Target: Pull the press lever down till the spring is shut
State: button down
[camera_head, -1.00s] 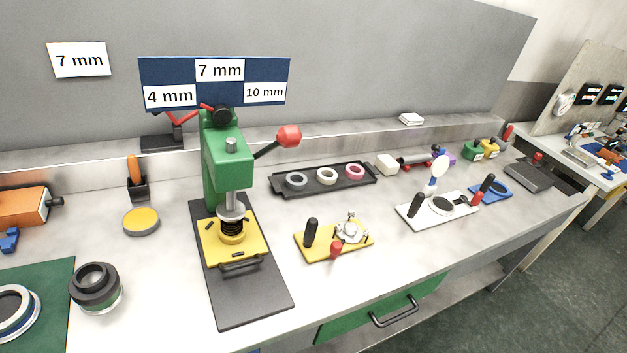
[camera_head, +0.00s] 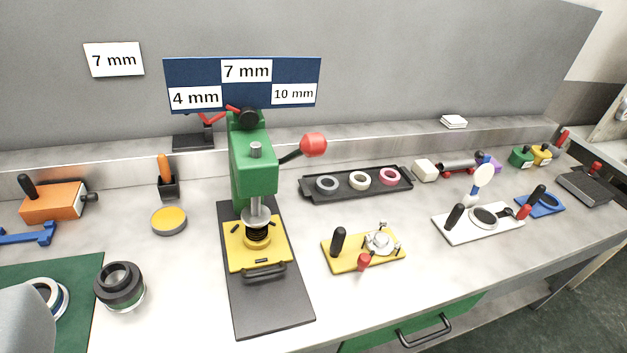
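The green press (camera_head: 252,165) stands on a black base plate (camera_head: 270,310) left of the middle of the bench. Its lever (camera_head: 291,156) is a short black rod. It points right and slightly up from the press head and ends in a red knob (camera_head: 314,145). Under the silver ram (camera_head: 256,212), a black spring (camera_head: 257,231) sits on a yellow fixture (camera_head: 240,255) with a black handle. The coils are too small to tell how far they are pressed. My gripper's fingers do not show, and nothing touches the lever.
A grey rounded part, probably mine, covers the lower left corner. A blue sign (camera_head: 243,85) stands behind the press. A black ring tray (camera_head: 356,184) and a yellow clamp plate (camera_head: 345,262) lie to its right. A black cup (camera_head: 119,285) stands to its left.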

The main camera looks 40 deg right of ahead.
aim_at(314, 144)
jog(key=i, duration=0.95)
jog(key=u, duration=0.05)
